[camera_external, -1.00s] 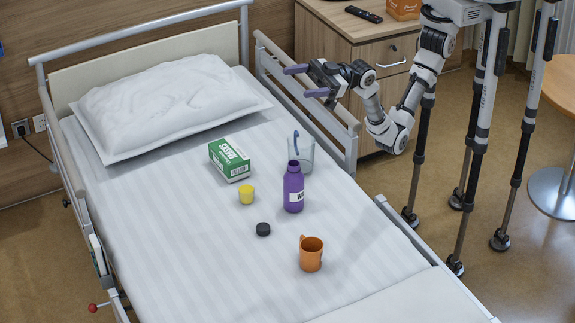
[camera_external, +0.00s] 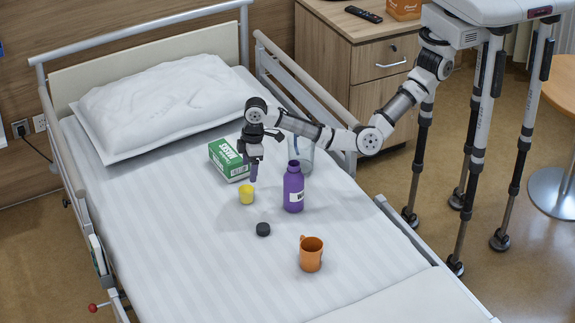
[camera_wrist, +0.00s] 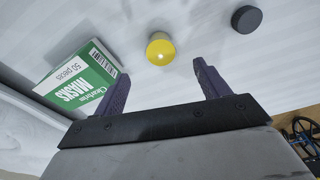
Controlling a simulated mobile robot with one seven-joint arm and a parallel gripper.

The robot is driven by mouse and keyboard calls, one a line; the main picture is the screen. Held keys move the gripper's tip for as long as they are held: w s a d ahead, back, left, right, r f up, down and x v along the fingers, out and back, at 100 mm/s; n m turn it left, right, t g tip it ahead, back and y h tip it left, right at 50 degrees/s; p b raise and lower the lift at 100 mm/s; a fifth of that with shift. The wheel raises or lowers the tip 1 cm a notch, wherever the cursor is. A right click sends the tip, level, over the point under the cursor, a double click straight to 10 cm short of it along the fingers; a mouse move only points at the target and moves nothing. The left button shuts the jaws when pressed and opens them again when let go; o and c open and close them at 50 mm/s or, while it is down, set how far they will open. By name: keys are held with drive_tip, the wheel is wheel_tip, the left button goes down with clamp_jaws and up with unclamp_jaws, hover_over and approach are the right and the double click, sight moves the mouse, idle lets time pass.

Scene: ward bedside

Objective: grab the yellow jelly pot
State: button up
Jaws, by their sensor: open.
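The yellow jelly pot (camera_external: 247,195) stands upright on the white bed sheet, between the green mask box and the purple bottle. In the wrist view the pot (camera_wrist: 160,49) lies beyond my fingertips, roughly between their lines. My gripper (camera_external: 252,172) points down just above and behind the pot in the external view, and nothing is in it. In the wrist view the purple fingers of my gripper (camera_wrist: 160,75) are spread wide apart. The pot is apart from both fingers.
A green mask box (camera_external: 229,160) lies close left of my gripper. A purple bottle (camera_external: 293,188) stands to the right, with a clear jug (camera_external: 301,152) behind it, partly hidden. A black cap (camera_external: 263,229) and an orange mug (camera_external: 311,253) are nearer the front. The left of the bed is clear.

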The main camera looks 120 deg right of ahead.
sight(246, 188)
drive_tip(key=f, duration=0.3)
drive_tip(key=w+f, duration=0.1)
drive_tip(key=f, duration=0.4)
drive_tip(key=shift+w+d+f, duration=0.1)
drive_tip(key=shift+w+f, duration=0.15)
drive_tip(key=shift+f, duration=0.15)
drive_tip(key=shift+c, duration=0.2)
drive_tip(key=c, duration=0.9)
